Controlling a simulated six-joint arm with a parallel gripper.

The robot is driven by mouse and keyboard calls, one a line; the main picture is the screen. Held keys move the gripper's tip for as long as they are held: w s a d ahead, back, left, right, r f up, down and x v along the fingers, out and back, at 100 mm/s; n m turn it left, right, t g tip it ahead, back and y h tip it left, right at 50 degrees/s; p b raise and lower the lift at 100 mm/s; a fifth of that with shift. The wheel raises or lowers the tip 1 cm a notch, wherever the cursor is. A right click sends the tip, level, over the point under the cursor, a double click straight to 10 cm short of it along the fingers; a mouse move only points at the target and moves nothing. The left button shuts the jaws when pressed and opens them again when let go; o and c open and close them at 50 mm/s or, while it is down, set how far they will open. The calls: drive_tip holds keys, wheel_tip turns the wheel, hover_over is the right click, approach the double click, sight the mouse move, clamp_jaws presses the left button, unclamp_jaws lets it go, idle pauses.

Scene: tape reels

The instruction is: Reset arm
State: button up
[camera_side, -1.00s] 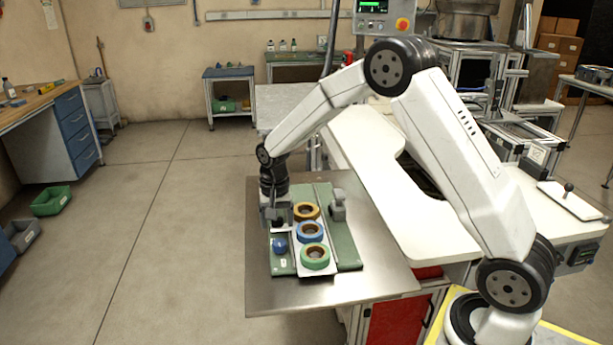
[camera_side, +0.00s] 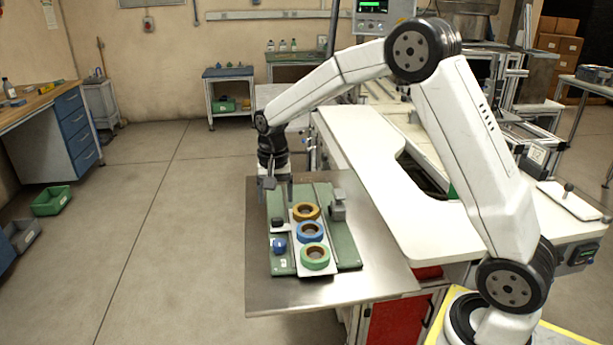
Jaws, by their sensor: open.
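My gripper (camera_side: 279,194) is open and empty, pointing down above the far left part of the green fixture plate (camera_side: 346,252). Three tape reels lie in a row on a pale strip on the plate. The orange-brown reel (camera_side: 305,204) is farthest, the blue reel (camera_side: 310,240) is in the middle, and the green reel (camera_side: 315,264) is nearest. The gripper is apart from the reels, above and left of the orange-brown one.
A dark block (camera_side: 277,223) and a blue knob (camera_side: 279,244) sit left of the reels. A grey clamp-like block (camera_side: 338,206) stands at their right. The metal table (camera_side: 270,295) is bare around the plate. A white worktop (camera_side: 400,222) lies to the right.

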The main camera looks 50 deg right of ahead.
drive_tip(key=shift+r, duration=0.35)
drive_tip(key=s+a+f+n+t, duration=0.1)
drive_tip(key=s+a+n, duration=0.1)
drive_tip(key=s, duration=0.4)
drive_tip(key=s+a+f+n, duration=0.1)
drive_tip(key=s+f+n, duration=0.1)
drive_tip(key=s+n, duration=0.2)
drive_tip(key=s+a+f+n+t, duration=0.1)
drive_tip(key=s+a+n, duration=0.1)
drive_tip(key=s, duration=0.8)
drive_tip(key=shift+s+a+f+n+t, duration=0.1)
drive_tip(key=shift+a+f+n+t, duration=0.25)
drive_tip(key=shift+n, duration=0.25)
drive_tip(key=shift+c, duration=0.2)
